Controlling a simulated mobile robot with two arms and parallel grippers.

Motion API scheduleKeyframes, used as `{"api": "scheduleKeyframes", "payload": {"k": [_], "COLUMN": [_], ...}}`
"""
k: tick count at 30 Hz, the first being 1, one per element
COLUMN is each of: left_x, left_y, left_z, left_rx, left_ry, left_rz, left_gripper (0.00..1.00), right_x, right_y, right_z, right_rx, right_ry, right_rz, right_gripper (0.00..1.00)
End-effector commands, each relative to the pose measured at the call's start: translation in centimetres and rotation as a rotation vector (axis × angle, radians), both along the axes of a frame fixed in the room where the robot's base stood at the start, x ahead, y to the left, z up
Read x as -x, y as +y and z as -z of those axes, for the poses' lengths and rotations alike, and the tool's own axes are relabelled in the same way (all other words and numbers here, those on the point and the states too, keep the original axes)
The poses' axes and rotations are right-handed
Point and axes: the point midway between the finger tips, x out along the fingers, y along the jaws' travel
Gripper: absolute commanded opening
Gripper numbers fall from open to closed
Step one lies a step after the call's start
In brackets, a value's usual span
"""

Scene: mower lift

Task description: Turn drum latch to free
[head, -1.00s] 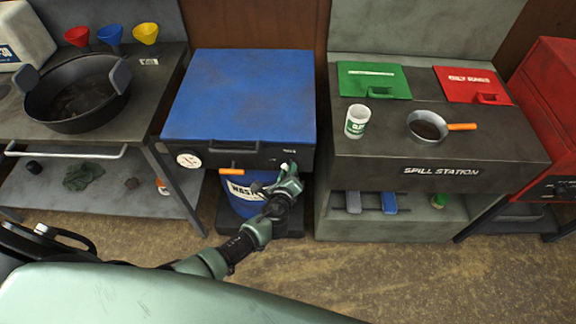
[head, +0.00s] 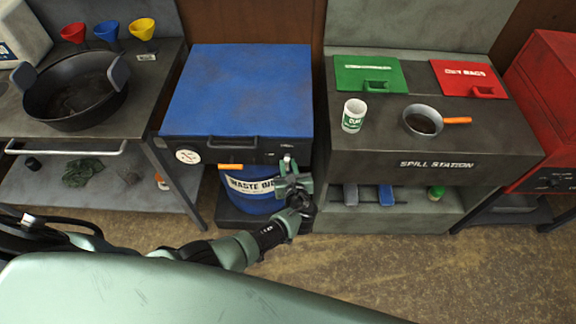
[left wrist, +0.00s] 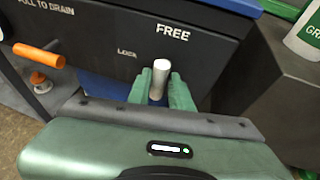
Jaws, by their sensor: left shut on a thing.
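The drum latch is a light metal lever (left wrist: 160,78) on the dark front panel below the blue lid (head: 240,85). In the left wrist view it points up toward the word FREE, with the word LOCK to its left. My left gripper (left wrist: 160,98) is shut on the latch, its green fingers on either side of it. In the head view my left gripper (head: 286,172) is at the right end of the panel, and the latch (head: 287,159) shows just above it. The latch's base is hidden by the fingers. My right gripper is not in view.
An orange handle (head: 231,166) sticks out of the panel to the left of the latch. A blue waste drum (head: 252,185) stands below. The spill station (head: 437,165) stands close on the right, with a green-labelled can (head: 353,116) and a pan (head: 422,121) on top.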

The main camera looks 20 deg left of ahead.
Motion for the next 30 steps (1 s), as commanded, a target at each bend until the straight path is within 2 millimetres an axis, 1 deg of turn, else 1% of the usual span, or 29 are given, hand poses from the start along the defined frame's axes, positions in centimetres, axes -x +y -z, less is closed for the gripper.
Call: {"api": "scheduleKeyframes", "payload": {"k": [16, 17, 18, 19, 27, 30], "left_x": [0.13, 0.14, 0.13, 0.12, 0.04, 0.38], "left_y": [0.18, 0.19, 0.18, 0.17, 0.04, -0.16], "left_z": [0.17, 0.17, 0.16, 0.14, 0.05, -0.11], "left_rx": [-0.025, -0.025, -0.026, -0.025, -0.023, -0.022], "left_ry": [0.011, 0.011, 0.010, 0.010, 0.007, 0.007], "left_rz": [-0.004, -0.004, -0.004, -0.004, -0.002, -0.001], "left_gripper": [0.00, 0.26, 0.37, 0.41, 0.41, 0.41], "right_x": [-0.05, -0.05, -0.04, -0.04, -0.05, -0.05], "right_y": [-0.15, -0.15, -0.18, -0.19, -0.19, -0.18], "right_z": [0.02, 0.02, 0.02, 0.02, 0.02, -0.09], "right_rx": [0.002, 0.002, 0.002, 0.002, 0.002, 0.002], "right_ry": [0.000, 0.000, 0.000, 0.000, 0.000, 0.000], "right_rz": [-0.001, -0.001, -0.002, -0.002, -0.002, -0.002], "right_gripper": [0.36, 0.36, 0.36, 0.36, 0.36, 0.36]}}
